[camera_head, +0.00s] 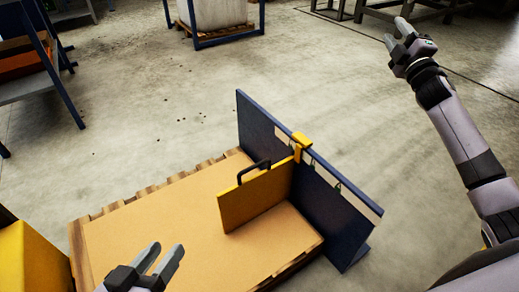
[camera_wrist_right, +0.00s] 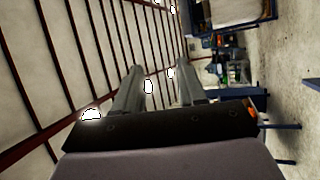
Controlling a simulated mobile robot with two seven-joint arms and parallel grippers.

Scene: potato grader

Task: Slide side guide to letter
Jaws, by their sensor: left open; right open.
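The side guide (camera_head: 254,196) is a yellow upright plate with a black handle (camera_head: 254,171) on its top edge. It stands on the tan board and meets a dark blue upright panel (camera_head: 262,127). A yellow clamp-like piece (camera_head: 301,146) sits over the panel's top edge, beside a pale strip (camera_head: 340,184) whose markings are too small to read. My left gripper (camera_head: 162,262) is open and empty over the board's near edge, apart from the guide. My right gripper (camera_head: 396,34) is open and empty, raised at the upper right; its fingers also show in the right wrist view (camera_wrist_right: 158,88).
The tan board (camera_head: 160,225) rests on a wooden pallet, with clear surface left of the guide. A yellow block (camera_head: 32,262) stands at the lower left. A blue rack with an orange bin (camera_head: 22,64) is at the upper left. The concrete floor behind is open.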

